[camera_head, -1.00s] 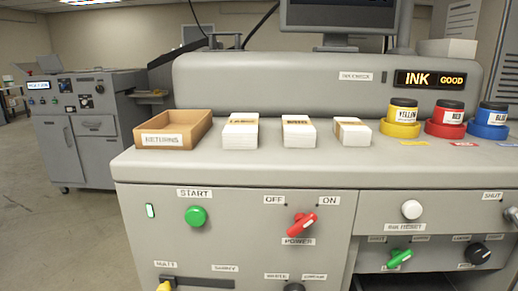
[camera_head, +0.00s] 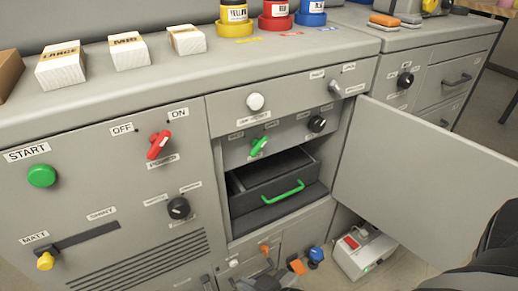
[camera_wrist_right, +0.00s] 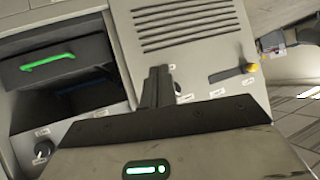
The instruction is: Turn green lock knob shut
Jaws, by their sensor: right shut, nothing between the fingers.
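The green lock knob (camera_head: 259,147) is a small lever on the recessed panel above the open compartment. Its handle is tilted, lower left to upper right, between small labels too blurred to read. My right gripper is a dark shape (camera_head: 262,281) at the bottom edge of the head view, well below the knob and mostly cut off. In the right wrist view its dark fingers (camera_wrist_right: 157,87) are together with nothing between them. The green knob cannot be made out there. My left gripper is not in view.
An open door (camera_head: 425,175) swings out to the right of the compartment. Inside is a dark drawer with a green handle (camera_head: 283,193). A red power knob (camera_head: 158,145), a black knob (camera_head: 317,124) and a white knob (camera_head: 256,102) are nearby. A grey device (camera_head: 365,252) stands below the door.

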